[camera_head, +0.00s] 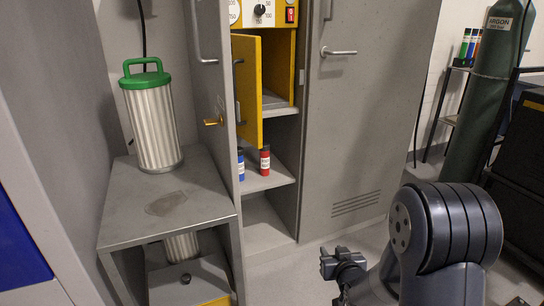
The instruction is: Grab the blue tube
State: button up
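A blue tube (241,166) with a dark cap stands upright on a shelf inside the grey cabinet. A grey door on its left partly hides it. A red tube (265,160) with a dark cap and white label stands just to its right. Another blue tube (472,46) is among several coloured tubes on a rack at the far right. My gripper (328,263) is low at bottom centre, in front of the cabinet and well apart from the tubes. Its fingers are small and dark, and I cannot tell whether they are open.
An open yellow door (248,92) hangs above the tube shelf (270,180). A ribbed canister with a green lid (152,115) stands on a grey metal table (120,220) at left. A large grey door (365,120) stands right of the shelves. A green argon cylinder (487,90) stands at right.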

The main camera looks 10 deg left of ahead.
aim_at(240, 151)
jog(key=i+l, duration=0.1)
jog(key=i, duration=0.3)
jog(key=i+l, duration=0.15)
jog(key=i, duration=0.25)
jog(key=i+l, duration=0.1)
jog(key=i, duration=0.3)
jog(key=i+j+u, duration=0.2)
jog(key=u, duration=0.2)
jog(key=i+u, duration=0.4)
jog(key=i+j+u, duration=0.1)
jog(key=i+u, duration=0.25)
jog(key=k, duration=0.05)
